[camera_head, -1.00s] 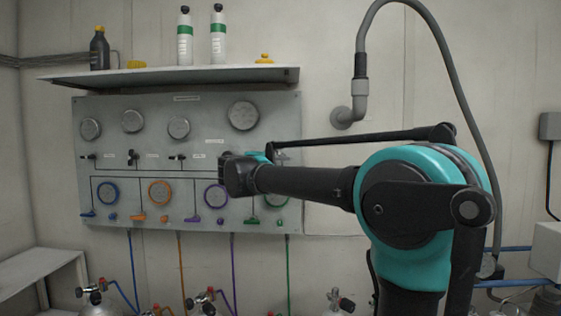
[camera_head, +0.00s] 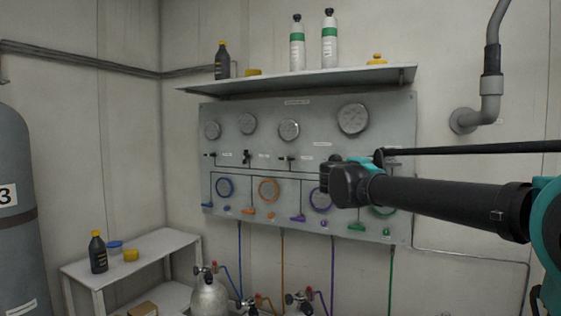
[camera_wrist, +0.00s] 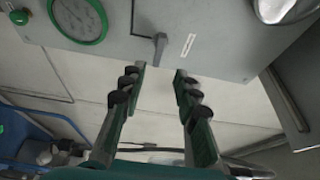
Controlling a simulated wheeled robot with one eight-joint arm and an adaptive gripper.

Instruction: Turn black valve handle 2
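The grey air panel (camera_head: 270,140) hangs on the wall in the head view. Small black valve handles sit in a row below its gauges. The first from the left (camera_head: 209,155) and third (camera_head: 289,160) lie sideways; the second (camera_head: 246,157) stands up and down. My arm crosses the panel's right side, its wrist end in front of the purple ring. My gripper's fingers do not show clearly there. In the wrist view my gripper (camera_wrist: 160,72) is open and empty. A dark handle (camera_wrist: 160,47) is just beyond the fingertips, apart from them. I cannot read its number.
A shelf (camera_head: 300,80) with bottles juts out above the panel. Coloured rings and levers run below the handles, including a green ring (camera_wrist: 80,18) in the wrist view. Gas cylinders (camera_head: 209,297) stand below, and a white side table (camera_head: 150,250) stands left.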

